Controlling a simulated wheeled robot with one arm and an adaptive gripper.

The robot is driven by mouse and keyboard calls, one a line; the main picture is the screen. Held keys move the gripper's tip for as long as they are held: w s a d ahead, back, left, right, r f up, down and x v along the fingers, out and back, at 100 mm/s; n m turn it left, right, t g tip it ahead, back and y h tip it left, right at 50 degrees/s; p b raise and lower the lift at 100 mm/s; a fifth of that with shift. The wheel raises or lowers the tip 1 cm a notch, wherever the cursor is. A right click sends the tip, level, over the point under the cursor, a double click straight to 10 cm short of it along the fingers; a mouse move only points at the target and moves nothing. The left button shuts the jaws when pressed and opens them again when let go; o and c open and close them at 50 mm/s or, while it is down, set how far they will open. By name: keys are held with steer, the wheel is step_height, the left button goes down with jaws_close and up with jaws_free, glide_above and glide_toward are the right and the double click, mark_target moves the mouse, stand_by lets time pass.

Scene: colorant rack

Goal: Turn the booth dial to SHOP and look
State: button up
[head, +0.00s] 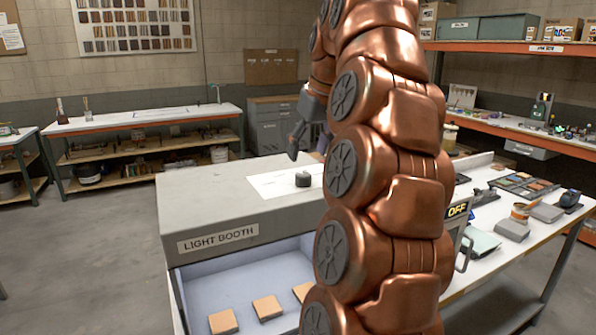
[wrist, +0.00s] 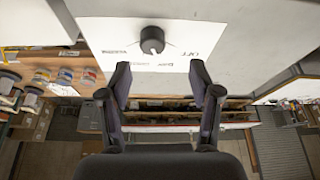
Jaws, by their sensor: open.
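The booth dial (head: 303,179) is a small dark knob on a white label plate on top of the grey light booth (head: 215,200). In the wrist view the dial (wrist: 152,40) stands ahead of my gripper (wrist: 160,76), just beyond the fingertips and between their lines. "OFF" is readable on the plate's right; the other words are too small to read surely. My gripper is open and empty, apart from the dial. In the head view my gripper (head: 306,146) is above and behind the dial, partly hidden by my copper arm.
Several tan sample blocks (head: 267,307) lie inside the booth's open front. A white bench (head: 490,235) with trays and tools stands at right, below an orange-edged shelf (head: 520,47). Another bench (head: 150,116) is at the back left. The floor at left is clear.

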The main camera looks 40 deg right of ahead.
mark_target(303, 175)
steer(key=shift+w+d+f, duration=0.25)
steer(key=shift+d+f, duration=0.05)
steer(key=shift+f, duration=0.3)
steer(key=shift+w+d+f, duration=0.25)
steer(key=shift+d+f, duration=0.05)
steer(key=shift+f, duration=0.25)
steer(key=shift+p+x, duration=0.6)
steer(key=shift+x, duration=1.85)
steer(key=c, duration=1.1)
